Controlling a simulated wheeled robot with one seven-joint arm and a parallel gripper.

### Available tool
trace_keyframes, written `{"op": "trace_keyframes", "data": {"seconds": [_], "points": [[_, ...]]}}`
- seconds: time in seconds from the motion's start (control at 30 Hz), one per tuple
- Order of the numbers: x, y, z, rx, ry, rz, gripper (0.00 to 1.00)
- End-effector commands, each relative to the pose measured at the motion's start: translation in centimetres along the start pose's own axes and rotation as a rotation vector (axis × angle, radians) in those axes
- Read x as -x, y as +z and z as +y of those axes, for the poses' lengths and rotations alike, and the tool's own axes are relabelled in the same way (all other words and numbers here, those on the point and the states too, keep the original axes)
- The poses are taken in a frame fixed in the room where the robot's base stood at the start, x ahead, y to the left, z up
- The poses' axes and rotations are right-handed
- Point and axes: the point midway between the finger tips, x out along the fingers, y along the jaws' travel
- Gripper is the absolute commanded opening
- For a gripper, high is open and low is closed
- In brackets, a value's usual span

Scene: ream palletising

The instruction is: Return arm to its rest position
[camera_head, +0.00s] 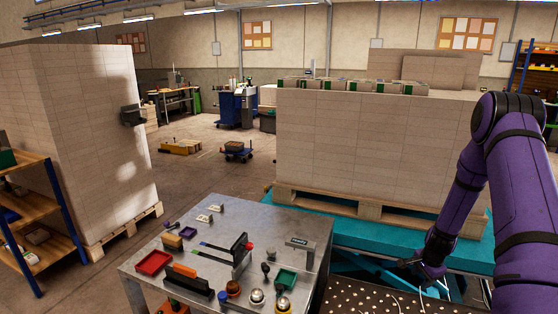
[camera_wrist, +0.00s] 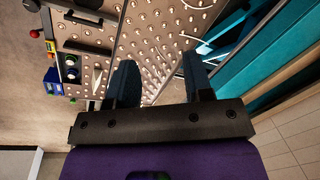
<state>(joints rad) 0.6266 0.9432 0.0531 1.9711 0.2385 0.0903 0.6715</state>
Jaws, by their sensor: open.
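My purple arm (camera_head: 500,180) comes in from the right in the head view and bends down at the elbow. My gripper (camera_head: 418,272) hangs low beside the teal lift table, above the perforated metal plate. In the wrist view my gripper (camera_wrist: 162,85) shows two dark fingers spread apart with nothing between them. Past the fingers lie the perforated plate (camera_wrist: 165,40) and some loose white cable. The fingertips are small and dark in the head view.
A metal bench (camera_head: 145,268) with trays and tools stands left of my gripper. The teal lift table (camera_head: 480,254) bears a pallet (camera_head: 370,213) with a tall ream stack (camera_head: 375,150). Another tall stack (camera_head: 85,130) stands at the left. Open floor (camera_head: 205,178) lies between the stacks.

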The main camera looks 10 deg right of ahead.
Motion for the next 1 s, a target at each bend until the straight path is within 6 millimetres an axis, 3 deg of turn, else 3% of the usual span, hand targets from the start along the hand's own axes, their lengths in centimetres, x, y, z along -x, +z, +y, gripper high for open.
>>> {"op": "trace_keyframes", "data": {"seconds": [0.03, 0.2, 0.5, 0.77, 1.0], "points": [[2.3, 0.5, -1.2, 0.039, -0.013, 0.005, 0.47], [9.0, 2.6, -3.8, 0.173, -0.04, 0.011, 0.47], [20.5, 7.5, -6.2, 0.406, -0.084, 0.029, 0.47], [29.6, 12.4, -5.9, 0.606, -0.118, 0.05, 0.47], [37.0, 17.0, -3.8, 0.786, -0.148, 0.076, 0.47]]}}
